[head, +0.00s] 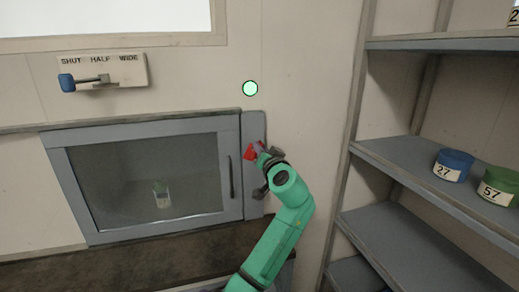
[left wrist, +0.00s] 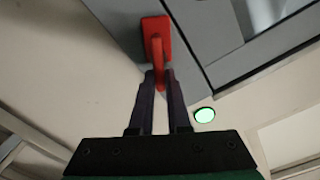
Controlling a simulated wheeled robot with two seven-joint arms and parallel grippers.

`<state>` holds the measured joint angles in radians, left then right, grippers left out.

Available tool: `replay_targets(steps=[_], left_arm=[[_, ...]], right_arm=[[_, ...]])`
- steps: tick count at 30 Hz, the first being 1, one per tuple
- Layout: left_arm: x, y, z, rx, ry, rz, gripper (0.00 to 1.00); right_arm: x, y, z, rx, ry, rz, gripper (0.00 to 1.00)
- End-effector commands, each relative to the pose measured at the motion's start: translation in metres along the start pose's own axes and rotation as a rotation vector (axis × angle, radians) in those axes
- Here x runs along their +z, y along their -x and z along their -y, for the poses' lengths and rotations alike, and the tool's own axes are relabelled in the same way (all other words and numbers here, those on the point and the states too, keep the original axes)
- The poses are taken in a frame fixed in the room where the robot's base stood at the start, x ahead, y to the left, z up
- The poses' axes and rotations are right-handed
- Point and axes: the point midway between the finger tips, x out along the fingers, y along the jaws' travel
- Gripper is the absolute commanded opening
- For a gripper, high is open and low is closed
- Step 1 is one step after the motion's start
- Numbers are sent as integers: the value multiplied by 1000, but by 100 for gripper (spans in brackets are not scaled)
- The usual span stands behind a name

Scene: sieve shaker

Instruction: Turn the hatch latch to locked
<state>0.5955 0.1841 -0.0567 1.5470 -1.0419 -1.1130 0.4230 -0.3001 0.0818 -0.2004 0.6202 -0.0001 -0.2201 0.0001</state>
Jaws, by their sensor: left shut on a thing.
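The red hatch latch (head: 252,152) sits on the grey strip right of the hatch (head: 235,150). In the left wrist view the latch (left wrist: 156,36) has a red base and a narrow handle pointing toward my fingers. My left gripper (head: 262,160) is at the latch; in the left wrist view its fingers (left wrist: 160,78) are shut on the handle's end. They partly hide the latch in the head view. The hatch appears closed, with a dark upright handle (head: 231,176). My right gripper is out of view.
A lever with a blue knob (head: 67,83) is on a plate (head: 132,68) marked SHUT, HALF, WIDE. A round green light (head: 250,88) is above the latch. A shelf (head: 400,160) at right holds a blue jar (head: 453,165) and a green jar (head: 499,186).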

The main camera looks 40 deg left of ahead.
Motion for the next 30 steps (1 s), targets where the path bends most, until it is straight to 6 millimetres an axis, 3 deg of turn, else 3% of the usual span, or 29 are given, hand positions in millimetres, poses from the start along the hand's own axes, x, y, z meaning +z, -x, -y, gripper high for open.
replay_targets(steps=[30], left_arm=[[11,0,-15,9,-920,13,0]], right_arm=[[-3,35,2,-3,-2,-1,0]])
